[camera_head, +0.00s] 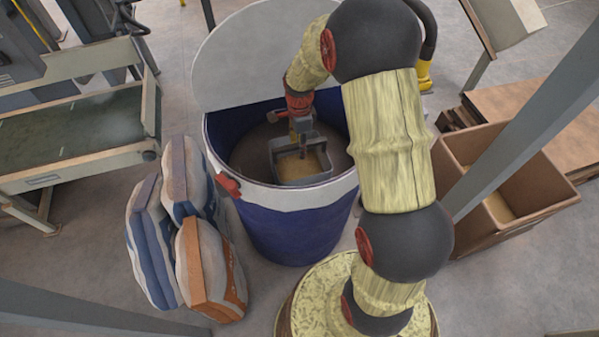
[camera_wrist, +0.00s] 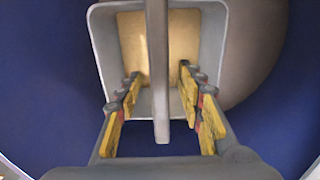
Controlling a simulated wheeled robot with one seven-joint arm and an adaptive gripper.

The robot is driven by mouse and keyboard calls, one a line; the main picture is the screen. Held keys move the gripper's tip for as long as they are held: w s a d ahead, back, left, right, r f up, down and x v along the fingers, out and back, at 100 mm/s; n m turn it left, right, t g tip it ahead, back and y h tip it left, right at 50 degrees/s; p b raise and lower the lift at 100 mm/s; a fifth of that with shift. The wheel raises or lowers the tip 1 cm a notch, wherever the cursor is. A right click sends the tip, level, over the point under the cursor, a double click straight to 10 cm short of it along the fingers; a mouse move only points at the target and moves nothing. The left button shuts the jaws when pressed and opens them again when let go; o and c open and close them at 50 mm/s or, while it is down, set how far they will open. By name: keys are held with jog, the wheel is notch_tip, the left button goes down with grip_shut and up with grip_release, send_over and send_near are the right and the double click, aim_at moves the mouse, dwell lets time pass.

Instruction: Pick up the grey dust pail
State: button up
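The grey dust pail (camera_head: 284,168) sits inside a blue drum (camera_head: 290,228) with a white rim, with tan material in its bottom. In the wrist view the pail (camera_wrist: 103,48) is seen from above. Its grey bar handle (camera_wrist: 158,112) runs across the middle. My gripper (camera_head: 301,124) reaches down into the drum over the pail's far side. In the wrist view my gripper (camera_wrist: 158,85) is open, one yellow-padded finger on each side of the handle. A gap shows between each finger and the bar. Finger depth relative to the bar is hard to tell.
The drum's pale lid (camera_head: 235,65) stands raised behind it. Filled sacks (camera_head: 205,265) stand left of the drum. A brown open bin (camera_head: 545,197) is at right, crossed by a grey post (camera_head: 530,120). A metal bench (camera_head: 80,165) is at left. The drum wall surrounds my gripper.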

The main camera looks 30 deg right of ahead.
jog(key=shift+r, duration=0.1)
grip_shut()
dwell(0.4)
dwell(0.5)
